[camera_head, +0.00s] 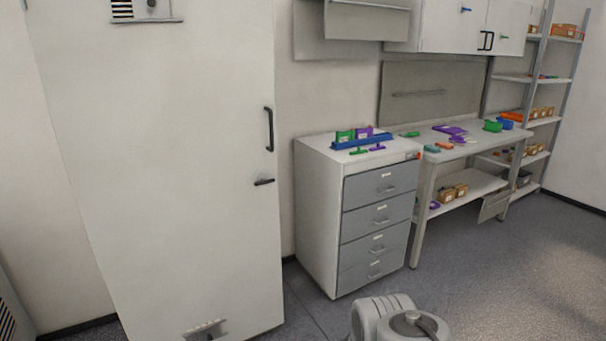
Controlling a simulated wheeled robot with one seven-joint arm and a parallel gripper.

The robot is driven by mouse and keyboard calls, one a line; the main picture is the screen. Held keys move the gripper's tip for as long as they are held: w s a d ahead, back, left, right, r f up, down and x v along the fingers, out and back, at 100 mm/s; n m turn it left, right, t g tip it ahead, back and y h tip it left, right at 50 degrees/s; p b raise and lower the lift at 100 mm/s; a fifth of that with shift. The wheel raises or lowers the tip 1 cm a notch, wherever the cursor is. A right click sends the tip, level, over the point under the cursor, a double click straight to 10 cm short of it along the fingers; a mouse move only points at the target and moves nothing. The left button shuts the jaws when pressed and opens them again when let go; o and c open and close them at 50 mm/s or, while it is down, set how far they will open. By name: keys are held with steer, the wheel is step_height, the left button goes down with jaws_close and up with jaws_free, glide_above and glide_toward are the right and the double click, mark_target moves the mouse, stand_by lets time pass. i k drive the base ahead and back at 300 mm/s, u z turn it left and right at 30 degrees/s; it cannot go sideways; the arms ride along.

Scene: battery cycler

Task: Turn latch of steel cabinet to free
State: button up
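A tall pale steel cabinet (165,170) fills the left of the head view, its door closed. A dark vertical handle (269,130) sits near the door's right edge. Below the handle is a small dark latch (264,182), lying about horizontal. Part of my own arm shows at the bottom centre, well to the right of and nearer than the cabinet. My gripper is not in view, and nothing touches the latch.
A drawer unit (332,245) with coloured items on top stands right of the cabinet. Beyond it are a workbench (422,215), wall cupboards (453,27) and a shelf rack (556,85). The grey floor (480,285) at the right front is clear.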

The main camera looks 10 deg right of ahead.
mark_target(263, 179)
steer(key=i, duration=0.85)
steer(key=u, duration=1.1)
steer(key=i, duration=0.55)
steer(key=u, duration=0.65)
